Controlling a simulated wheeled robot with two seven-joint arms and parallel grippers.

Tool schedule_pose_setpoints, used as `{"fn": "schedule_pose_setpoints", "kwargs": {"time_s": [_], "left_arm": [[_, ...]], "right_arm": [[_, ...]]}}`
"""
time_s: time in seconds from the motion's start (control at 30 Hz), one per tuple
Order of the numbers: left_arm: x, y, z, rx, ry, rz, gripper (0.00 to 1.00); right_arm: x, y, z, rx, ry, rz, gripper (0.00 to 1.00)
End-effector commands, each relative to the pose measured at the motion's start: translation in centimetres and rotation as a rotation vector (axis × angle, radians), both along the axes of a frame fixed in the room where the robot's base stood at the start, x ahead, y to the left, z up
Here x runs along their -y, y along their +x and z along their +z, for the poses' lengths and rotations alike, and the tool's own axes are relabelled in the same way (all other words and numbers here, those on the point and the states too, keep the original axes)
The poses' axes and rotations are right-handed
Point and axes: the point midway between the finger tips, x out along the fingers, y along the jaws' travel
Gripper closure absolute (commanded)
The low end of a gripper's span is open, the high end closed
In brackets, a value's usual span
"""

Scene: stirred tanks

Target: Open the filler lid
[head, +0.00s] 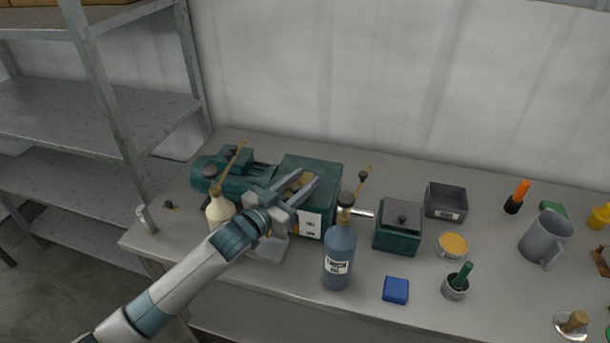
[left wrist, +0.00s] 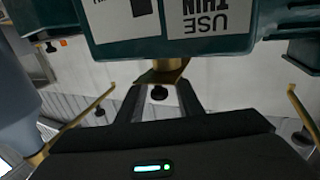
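The teal gearbox (head: 318,171) stands on the bench, joined to a motor on its left. A small brass part (head: 304,181), apparently the filler lid, shows on its upper side between my fingers. In the left wrist view the brass part (left wrist: 163,75) and a dark knob (left wrist: 159,92) show between the fingertips; I cannot tell whether the lid is raised. My left gripper (head: 299,186) is open, its fingers (left wrist: 158,96) spread around that spot with gaps visible. It hides part of the gearbox's near side. My right gripper is not in view.
A teal lidded box (head: 397,237), a grey tray (head: 446,202) and a blue block (head: 396,290) lie further right.

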Motion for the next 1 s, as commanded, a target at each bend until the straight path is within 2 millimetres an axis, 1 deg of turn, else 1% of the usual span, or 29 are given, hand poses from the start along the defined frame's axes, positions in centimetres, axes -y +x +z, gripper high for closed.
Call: {"fn": "schedule_pose_setpoints", "kwargs": {"time_s": [0.13,0.47,0.5,0.57,0.6,0.63,0.87,1.0], "left_arm": [[0.58,0.7,0.08,0.0,0.0,0.0,0.67],[0.74,0.83,0.0,0.0,0.0,0.0,0.67],[0.74,0.82,0.0,0.0,0.0,0.0,0.72],[0.73,0.82,0.0,0.0,0.0,0.0,0.86],[0.73,0.82,0.0,0.0,0.0,0.0,0.96],[0.73,0.82,0.0,0.0,0.0,0.0,1.0],[0.72,0.89,0.03,-0.002,0.001,0.0,1.0],[0.71,1.28,0.14,-0.011,0.004,0.0,1.0]], "right_arm": [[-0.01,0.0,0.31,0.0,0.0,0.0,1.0],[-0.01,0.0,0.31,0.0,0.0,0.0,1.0],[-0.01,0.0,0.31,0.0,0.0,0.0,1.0],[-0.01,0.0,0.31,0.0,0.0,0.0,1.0],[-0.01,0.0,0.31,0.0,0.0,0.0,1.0],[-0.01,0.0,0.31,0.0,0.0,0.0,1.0],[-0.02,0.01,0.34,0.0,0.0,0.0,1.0],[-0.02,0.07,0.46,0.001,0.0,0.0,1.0]]}}
